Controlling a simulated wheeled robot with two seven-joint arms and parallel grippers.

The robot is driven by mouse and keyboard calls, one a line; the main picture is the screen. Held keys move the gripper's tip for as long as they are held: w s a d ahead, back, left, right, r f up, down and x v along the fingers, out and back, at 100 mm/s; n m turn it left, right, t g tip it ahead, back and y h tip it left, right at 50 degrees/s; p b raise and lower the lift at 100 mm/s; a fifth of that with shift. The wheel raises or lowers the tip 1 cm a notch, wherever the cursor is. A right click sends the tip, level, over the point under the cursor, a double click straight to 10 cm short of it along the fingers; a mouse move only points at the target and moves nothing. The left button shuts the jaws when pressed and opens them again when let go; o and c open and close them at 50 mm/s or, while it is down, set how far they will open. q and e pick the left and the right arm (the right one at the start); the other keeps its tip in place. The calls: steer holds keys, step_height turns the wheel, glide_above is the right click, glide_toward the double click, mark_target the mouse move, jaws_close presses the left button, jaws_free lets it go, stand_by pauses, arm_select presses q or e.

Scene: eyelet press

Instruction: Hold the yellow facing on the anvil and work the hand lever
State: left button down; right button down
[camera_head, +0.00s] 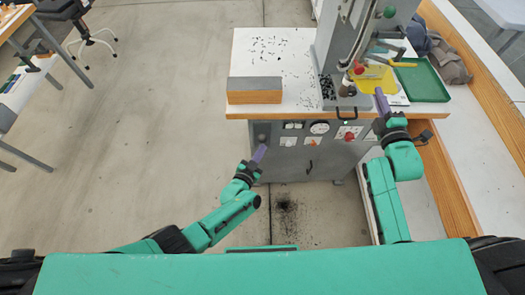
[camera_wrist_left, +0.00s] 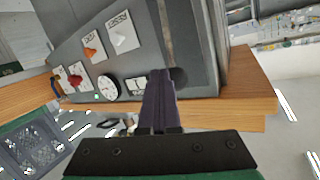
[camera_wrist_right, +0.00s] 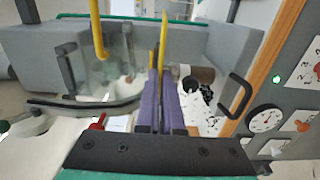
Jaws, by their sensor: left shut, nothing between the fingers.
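The yellow facing (camera_head: 366,86) lies at the press, on the right part of the worktop by the anvil (camera_head: 345,101). My right gripper (camera_head: 381,97) is at its near edge. In the right wrist view its purple fingers (camera_wrist_right: 161,88) are close together, with a thin yellow edge (camera_wrist_right: 163,45) between the tips, which looks like the facing seen edge-on. Whether the facing rests flat on the anvil I cannot tell. My left gripper (camera_head: 259,153) is shut and empty, low in front of the cabinet; its fingers also show in the left wrist view (camera_wrist_left: 158,100). A lever with a green knob (camera_head: 390,12) shows at the press's upper right.
A green tray (camera_head: 422,80) and tools with yellow handles (camera_head: 400,64) lie to the right. The cabinet front (camera_head: 312,150) carries a gauge, labels and handles.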

arm_select(q)
steer(key=shift+s+f, duration=0.3)
steer(key=shift+s, duration=0.35)
steer(key=shift+s+f, duration=0.3)
steer(key=shift+s, duration=0.35)
steer(key=shift+s+f, duration=0.3)
steer(key=shift+s, duration=0.35)
steer(key=s, duration=0.1)
steer(key=s+f, duration=0.1)
steer(key=s, duration=0.1)
steer(key=s+f, duration=0.1)
steer(key=shift+s+f, duration=0.1)
steer(key=shift+s, duration=0.15)
steer(key=shift+a, duration=0.1)
stand_by(1.0)
steer(key=v, duration=1.2)
